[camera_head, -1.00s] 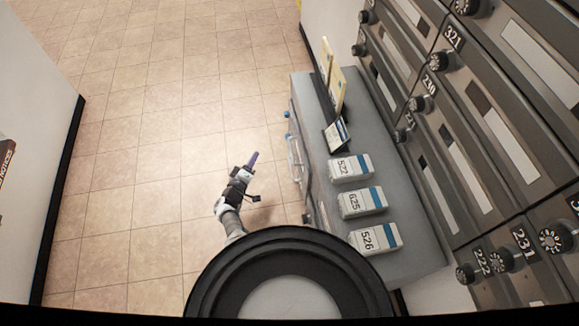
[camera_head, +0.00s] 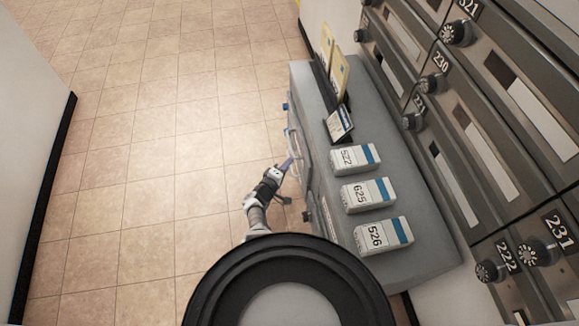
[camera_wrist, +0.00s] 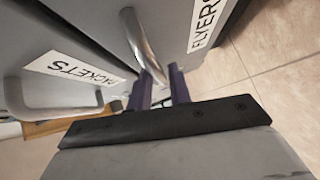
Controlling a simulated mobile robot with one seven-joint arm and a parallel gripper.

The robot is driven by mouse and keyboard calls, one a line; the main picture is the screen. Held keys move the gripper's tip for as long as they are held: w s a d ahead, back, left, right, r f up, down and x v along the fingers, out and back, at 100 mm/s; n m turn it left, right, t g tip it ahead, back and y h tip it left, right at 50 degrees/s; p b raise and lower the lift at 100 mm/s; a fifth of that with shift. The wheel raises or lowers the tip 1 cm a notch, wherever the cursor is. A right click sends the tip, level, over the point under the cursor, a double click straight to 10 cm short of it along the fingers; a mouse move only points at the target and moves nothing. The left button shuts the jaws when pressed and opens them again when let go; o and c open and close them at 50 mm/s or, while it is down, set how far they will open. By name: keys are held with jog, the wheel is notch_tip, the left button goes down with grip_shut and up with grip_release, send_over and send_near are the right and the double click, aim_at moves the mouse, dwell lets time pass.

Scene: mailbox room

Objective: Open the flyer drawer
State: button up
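The flyer drawer shows in the wrist view as a grey front with a white "FLYERS" label (camera_wrist: 207,20). Its curved metal handle (camera_wrist: 140,42) stands out beside the label. My gripper (camera_wrist: 160,82) is open, its two purple fingers apart, with the near end of this handle appearing between the fingertips. I cannot tell whether they touch it. In the head view my gripper (camera_head: 288,164) is at the left side of the grey cabinet (camera_head: 312,85), close to a pale handle (camera_head: 294,143). The drawer fronts are mostly hidden from above.
A second drawer with a "PACKETS" label (camera_wrist: 72,70) and its own handle (camera_wrist: 60,108) is beside the flyer drawer. Boxes marked 522 (camera_head: 355,160), 625 (camera_head: 368,194) and 526 (camera_head: 383,235) stand on the cabinet. Mailboxes (camera_head: 480,150) line the right. Tiled floor (camera_head: 150,150) is free on the left.

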jog(key=shift+b+x, duration=0.3)
jog(key=shift+x, duration=0.6)
jog(key=shift+r, duration=0.1)
grip_shut()
jog(key=shift+a, duration=0.1)
